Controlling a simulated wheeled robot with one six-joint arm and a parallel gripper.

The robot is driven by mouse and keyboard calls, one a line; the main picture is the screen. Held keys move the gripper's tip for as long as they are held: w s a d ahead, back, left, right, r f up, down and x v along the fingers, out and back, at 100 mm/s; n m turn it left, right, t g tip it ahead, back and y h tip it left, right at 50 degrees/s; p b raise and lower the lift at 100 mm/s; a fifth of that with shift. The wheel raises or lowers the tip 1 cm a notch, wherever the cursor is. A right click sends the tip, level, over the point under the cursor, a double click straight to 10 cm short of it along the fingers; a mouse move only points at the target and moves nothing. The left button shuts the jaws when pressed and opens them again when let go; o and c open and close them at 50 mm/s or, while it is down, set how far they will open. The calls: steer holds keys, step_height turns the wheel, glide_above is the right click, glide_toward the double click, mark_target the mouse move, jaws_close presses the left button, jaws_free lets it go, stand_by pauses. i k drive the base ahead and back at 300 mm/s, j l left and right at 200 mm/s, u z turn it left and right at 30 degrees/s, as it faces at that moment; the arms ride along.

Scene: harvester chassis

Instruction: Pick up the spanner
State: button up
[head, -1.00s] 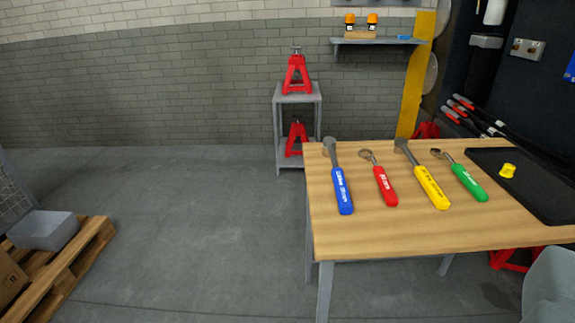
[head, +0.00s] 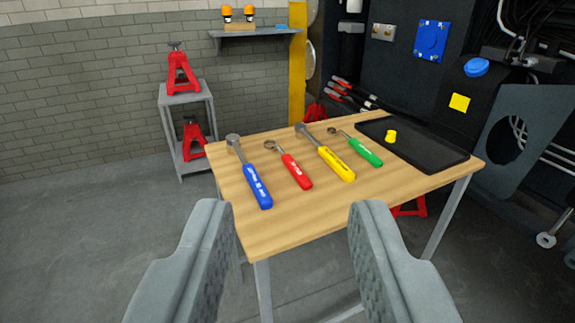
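Tools with coloured handles lie apart in a row on a wooden table (head: 285,225). The red-handled tool (head: 295,173) and the green-handled tool (head: 365,152) have ring-shaped heads like spanners. The blue-handled tool (head: 256,185) and the yellow-handled tool (head: 335,163) have thicker grey heads like ratchets. I cannot tell which one the task calls the spanner. My gripper (head: 289,210) is open and empty, its two grey fingers wide apart in the foreground. The tools lie beyond the fingertips, touching neither finger.
Red jack stands (head: 181,72) stand on a grey rack (head: 186,97) at the back left. Dark machinery (head: 385,75) rises behind the table. The floor at left is clear.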

mark_target(304, 182)
steer(key=i+l+u, duration=0.1)
steer(key=i, duration=0.3)
steer(key=i+l, duration=0.35)
steer(key=i+j+u, duration=0.05)
